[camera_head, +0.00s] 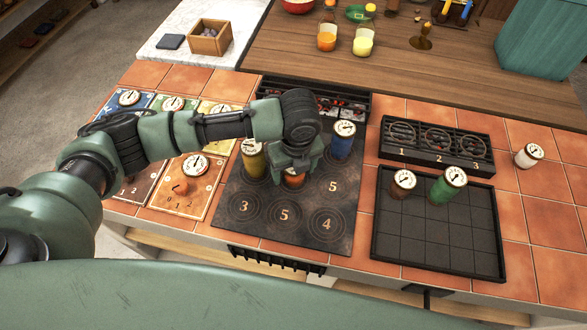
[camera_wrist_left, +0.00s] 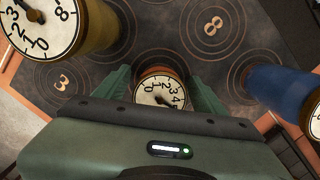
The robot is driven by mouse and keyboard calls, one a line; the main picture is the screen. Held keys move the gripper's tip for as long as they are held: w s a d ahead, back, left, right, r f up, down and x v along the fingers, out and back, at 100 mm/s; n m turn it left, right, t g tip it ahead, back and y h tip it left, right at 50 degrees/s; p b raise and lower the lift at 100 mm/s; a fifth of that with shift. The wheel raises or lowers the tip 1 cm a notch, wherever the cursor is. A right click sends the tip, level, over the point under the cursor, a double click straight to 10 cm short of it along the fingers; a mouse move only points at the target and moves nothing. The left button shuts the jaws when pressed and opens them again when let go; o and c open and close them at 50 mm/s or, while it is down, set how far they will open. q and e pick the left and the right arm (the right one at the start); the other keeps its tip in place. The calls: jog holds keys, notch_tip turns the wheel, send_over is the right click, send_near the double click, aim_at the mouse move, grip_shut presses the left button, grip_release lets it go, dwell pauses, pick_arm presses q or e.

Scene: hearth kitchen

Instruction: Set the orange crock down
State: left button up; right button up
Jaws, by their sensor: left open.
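The orange crock (camera_head: 293,181) has a white dial on top and stands on the dark hob plate (camera_head: 259,226), mostly hidden beneath my left gripper (camera_head: 295,170) in the head view. In the left wrist view the dial of the orange crock (camera_wrist_left: 158,91) shows between the two green fingers. These fingers are open, one on each side of the crock, with its lower body hidden. A yellow crock (camera_head: 253,162) stands to its left and a blue crock (camera_head: 341,146) to its right on the same plate. My right gripper is not in view.
A black gridded tray (camera_head: 455,248) at right holds a brown crock (camera_head: 402,184) and a green crock (camera_head: 446,187). A numbered black rack (camera_head: 437,148) lies behind it. A white crock (camera_head: 528,156) stands at far right. The hob's front part is clear.

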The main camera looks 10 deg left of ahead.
pick_arm(q)
jog(key=r, duration=0.8)
jog(key=s+d+r+b, duration=0.1)
jog(key=r, duration=0.3)
jog(key=shift+s+r, duration=0.1)
